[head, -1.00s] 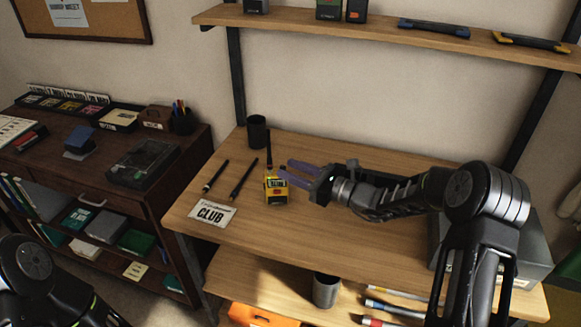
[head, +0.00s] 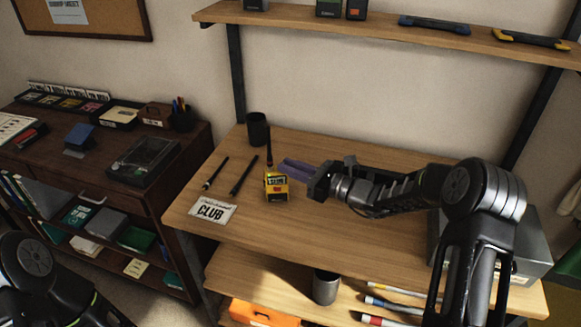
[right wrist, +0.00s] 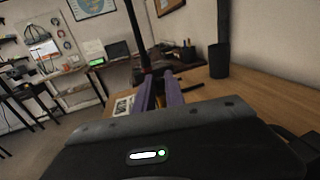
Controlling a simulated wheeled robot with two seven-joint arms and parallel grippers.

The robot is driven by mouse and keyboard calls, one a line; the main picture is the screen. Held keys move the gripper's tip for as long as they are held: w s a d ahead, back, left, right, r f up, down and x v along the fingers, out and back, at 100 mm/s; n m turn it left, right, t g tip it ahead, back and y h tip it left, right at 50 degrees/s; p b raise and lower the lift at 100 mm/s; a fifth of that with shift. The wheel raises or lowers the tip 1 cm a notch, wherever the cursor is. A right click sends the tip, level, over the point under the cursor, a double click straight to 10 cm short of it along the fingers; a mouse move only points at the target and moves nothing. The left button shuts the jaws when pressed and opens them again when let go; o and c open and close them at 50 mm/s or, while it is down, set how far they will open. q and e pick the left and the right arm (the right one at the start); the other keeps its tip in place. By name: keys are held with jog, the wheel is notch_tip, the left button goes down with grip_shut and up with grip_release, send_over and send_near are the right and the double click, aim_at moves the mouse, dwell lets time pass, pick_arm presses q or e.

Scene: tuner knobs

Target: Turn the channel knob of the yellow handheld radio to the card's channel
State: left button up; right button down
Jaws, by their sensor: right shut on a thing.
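The yellow handheld radio (head: 277,190) stands upright on the wooden desk, its dark antenna (head: 269,150) pointing up at the back left. My right gripper (head: 284,169) reaches in from the right at the radio's top, its purple fingers close together. It is shut on what seems to be the channel knob, which the fingers hide. In the right wrist view the fingers (right wrist: 161,88) point away, with the antenna (right wrist: 138,32) rising just beyond them. The white card (head: 212,212) reading CLUB lies on the desk left of the radio. My left gripper is out of view.
Two dark pens (head: 243,176) lie left of the radio. A black cup (head: 258,130) stands behind it. A grey box (head: 520,245) sits at the desk's right end. The desk in front of the radio is clear.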

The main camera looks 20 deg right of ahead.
jog(key=shift+w+d+n+g+y+b, duration=0.1)
jog(key=shift+w+n+g+y+b, duration=0.05)
jog(key=shift+n+g+y+b, duration=0.4)
jog(key=c, duration=1.4)
grip_release()
